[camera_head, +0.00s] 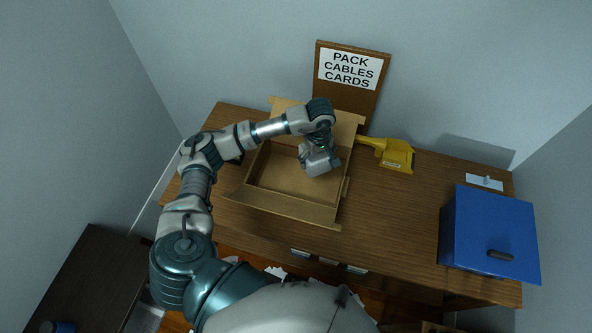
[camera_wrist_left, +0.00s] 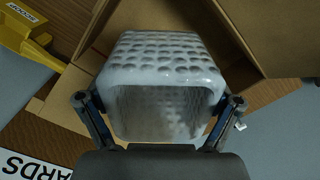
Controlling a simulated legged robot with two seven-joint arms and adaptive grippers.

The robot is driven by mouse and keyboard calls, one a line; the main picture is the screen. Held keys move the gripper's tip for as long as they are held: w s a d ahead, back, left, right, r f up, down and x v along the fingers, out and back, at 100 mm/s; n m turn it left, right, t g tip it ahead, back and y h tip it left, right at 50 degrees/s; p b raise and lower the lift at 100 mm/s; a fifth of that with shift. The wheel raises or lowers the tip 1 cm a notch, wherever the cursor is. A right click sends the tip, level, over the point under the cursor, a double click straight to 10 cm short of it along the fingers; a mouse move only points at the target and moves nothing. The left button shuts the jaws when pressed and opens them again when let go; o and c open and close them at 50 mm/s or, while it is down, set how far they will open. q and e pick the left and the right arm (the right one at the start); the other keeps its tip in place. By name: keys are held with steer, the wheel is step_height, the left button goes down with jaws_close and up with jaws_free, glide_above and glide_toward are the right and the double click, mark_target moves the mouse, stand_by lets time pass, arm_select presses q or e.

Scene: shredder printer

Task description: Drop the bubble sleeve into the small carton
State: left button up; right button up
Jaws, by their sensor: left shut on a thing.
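The bubble sleeve (camera_wrist_left: 162,85) is a whitish, dimpled, open-ended sleeve. My left gripper (camera_wrist_left: 160,118) is shut on it, with one finger on each side. In the head view my left gripper (camera_head: 314,148) and the sleeve (camera_head: 321,163) are over the right part of the small carton. The small carton (camera_head: 290,208) is an open brown cardboard box with flaps spread, standing on the desk. The part of its floor that shows looks empty. Whether the sleeve touches the carton cannot be told. My right gripper is not in view.
A yellow tool (camera_head: 397,155) lies right of the carton, close to its flap. A sign board (camera_head: 350,93) reading "PACK CABLES CARDS" stands behind the carton. A blue box (camera_head: 490,235) is at the desk's right end. The desk (camera_head: 400,215) is clear between carton and blue box.

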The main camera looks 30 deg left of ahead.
arm_select(q)
steer(key=n, duration=0.2)
steer(key=a+n+p, duration=0.1)
steer(key=n, duration=0.2)
steer(key=w+f+n, duration=0.1)
steer(key=n, duration=0.1)
steer(key=shift+a, duration=0.35)
steer(key=a+n+p, duration=0.1)
steer(key=n, duration=0.2)
steer(key=n+p, duration=0.1)
steer(key=n, duration=0.3)
steer(key=a+f+n+p, duration=0.1)
steer(key=n, duration=0.2)
steer(key=shift+w+a+n, duration=0.35)
steer(key=shift+w+n, duration=0.05)
steer(key=a+f+n, duration=0.2)
steer(key=f+n, duration=0.2)
steer(key=n, duration=0.5)
steer(key=a+f+n+b, duration=0.1)
steer(key=a+f+n, duration=0.2)
steer(key=n, duration=0.7)
step_height(320, 180, down, 2)
steer(key=shift+a+f, duration=0.2)
steer(key=shift+a, duration=0.1)
steer(key=o, duration=0.8)
steer(key=shift+s+r, duration=0.1)
steer(key=shift+r, duration=0.1)
